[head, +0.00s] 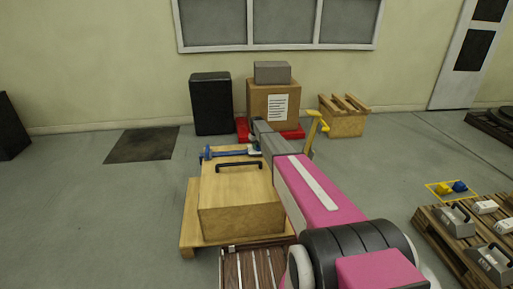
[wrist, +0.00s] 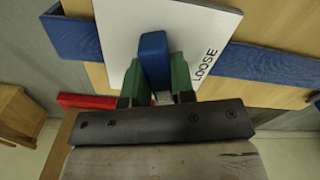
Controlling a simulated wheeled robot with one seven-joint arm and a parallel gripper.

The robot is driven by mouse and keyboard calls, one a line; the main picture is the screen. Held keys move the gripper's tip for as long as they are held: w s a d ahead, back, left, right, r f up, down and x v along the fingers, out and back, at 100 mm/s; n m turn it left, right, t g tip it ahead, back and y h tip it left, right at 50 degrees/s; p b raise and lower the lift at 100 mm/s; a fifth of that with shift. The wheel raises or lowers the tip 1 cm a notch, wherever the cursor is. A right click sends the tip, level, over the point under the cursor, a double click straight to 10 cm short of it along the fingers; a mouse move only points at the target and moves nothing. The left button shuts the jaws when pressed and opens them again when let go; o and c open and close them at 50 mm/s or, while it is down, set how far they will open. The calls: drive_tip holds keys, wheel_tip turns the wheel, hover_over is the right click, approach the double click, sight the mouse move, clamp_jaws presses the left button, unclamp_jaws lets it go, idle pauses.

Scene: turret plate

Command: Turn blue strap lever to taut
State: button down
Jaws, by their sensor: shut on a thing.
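The blue lever (wrist: 154,55) stands out from a white plate (wrist: 112,35) in the wrist view. The word LOOSE is printed on the plate, just right of the lever. My gripper (wrist: 157,80) has its green fingers on either side of the lever, shut on it. The blue strap (wrist: 265,68) runs out from behind the plate on both sides, across the wooden crate. In the head view the strap (head: 226,153) crosses the far end of the crate (head: 240,215). My arm hides most of the plate and lever there.
The crate has a black handle (head: 239,165) and sits on a wooden pallet (head: 189,225). Behind it are a red base (head: 293,133), a cardboard box (head: 262,103), a black case (head: 210,103) and a yellow post (head: 313,130). The floor to the left is mostly clear.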

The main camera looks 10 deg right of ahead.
drive_tip(key=shift+m, duration=1.9)
drive_tip(key=c, duration=1)
unclamp_jaws()
drive_tip(key=shift+o, duration=0.2)
drive_tip(key=shift+r, duration=0.1)
wheel_tip(320, 180, up, 11)
drive_tip(key=shift+f, duration=0.2)
drive_tip(key=s+r, duration=0.2)
drive_tip(key=s, duration=5.5)
drive_tip(key=shift+s+r, duration=0.2)
drive_tip(key=shift+r, duration=0.05)
